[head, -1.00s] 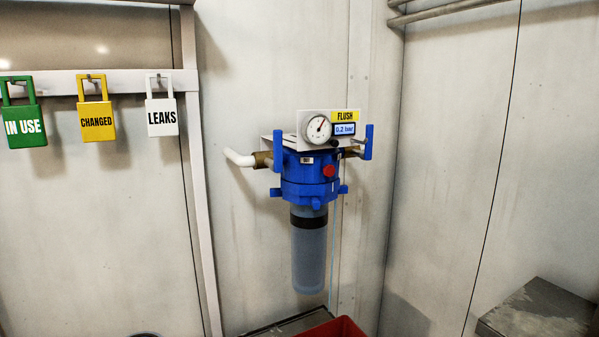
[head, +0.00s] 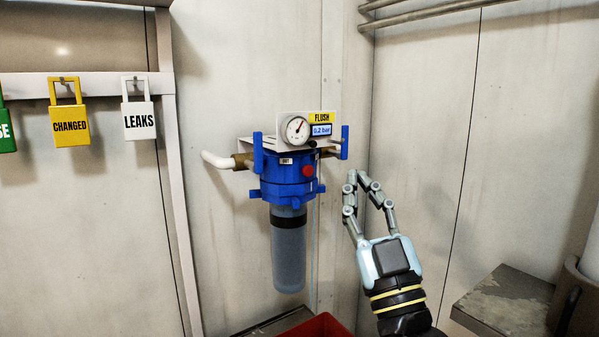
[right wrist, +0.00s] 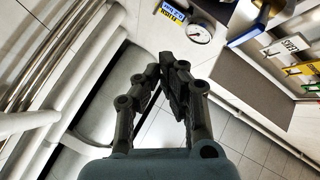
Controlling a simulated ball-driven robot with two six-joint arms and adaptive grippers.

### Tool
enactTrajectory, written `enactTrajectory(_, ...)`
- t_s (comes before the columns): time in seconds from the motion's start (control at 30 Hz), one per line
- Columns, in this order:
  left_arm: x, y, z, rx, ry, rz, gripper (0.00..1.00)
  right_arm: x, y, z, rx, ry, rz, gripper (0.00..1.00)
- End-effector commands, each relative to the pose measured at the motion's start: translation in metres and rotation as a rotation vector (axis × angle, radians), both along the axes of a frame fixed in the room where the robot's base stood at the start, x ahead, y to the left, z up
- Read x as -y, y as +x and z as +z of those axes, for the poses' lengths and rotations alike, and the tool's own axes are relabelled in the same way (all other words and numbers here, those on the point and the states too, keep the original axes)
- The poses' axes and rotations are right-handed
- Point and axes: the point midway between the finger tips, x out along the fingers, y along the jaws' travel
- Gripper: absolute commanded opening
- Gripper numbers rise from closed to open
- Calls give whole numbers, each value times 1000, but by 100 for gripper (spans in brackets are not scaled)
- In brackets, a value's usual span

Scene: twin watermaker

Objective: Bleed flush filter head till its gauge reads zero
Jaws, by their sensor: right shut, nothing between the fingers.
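The flush filter head (head: 287,172) is blue and sits on the wall with a clear filter bowl (head: 288,245) below it. A red button (head: 308,171) is on its front right. Its round gauge (head: 296,129) and a display reading 0.2 bar (head: 321,130) stand above, under a yellow FLUSH label (head: 322,118). Blue valve handles stand upright at left (head: 258,152) and right (head: 345,142). My right gripper (head: 356,178) is shut and empty, to the right of the filter head and apart from it. In the right wrist view, the gauge (right wrist: 199,33) shows beyond the fingers. My left gripper is out of view.
Green, yellow CHANGED (head: 70,126) and white LEAKS (head: 139,121) tags hang on a rail at left. A red bin (head: 318,326) stands below the filter. A grey metal bench (head: 502,299) is at lower right. Pipes (head: 430,12) run along the upper right wall.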

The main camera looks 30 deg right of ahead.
Motion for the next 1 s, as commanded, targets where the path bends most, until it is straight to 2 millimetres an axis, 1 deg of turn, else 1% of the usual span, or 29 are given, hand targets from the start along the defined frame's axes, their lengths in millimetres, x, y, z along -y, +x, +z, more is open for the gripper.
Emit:
enactTrajectory(0.23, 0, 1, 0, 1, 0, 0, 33, 0, 1, -1, -2, 0, 0, 0)
enactTrajectory(0.37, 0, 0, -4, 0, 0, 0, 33, 0, 7, -2, -1, 0, 0, 0)
enactTrajectory(0.47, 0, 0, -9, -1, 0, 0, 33, -1, 17, -3, -2, 1, 0, 0)
enactTrajectory(0.77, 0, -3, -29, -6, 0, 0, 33, -5, 59, -4, -2, 1, 1, 0)
enactTrajectory(0.9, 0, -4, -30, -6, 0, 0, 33, -6, 75, -2, -1, 0, 0, 0)
enactTrajectory(1.0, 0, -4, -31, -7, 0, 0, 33, -6, 82, -2, -2, 0, 0, 0)
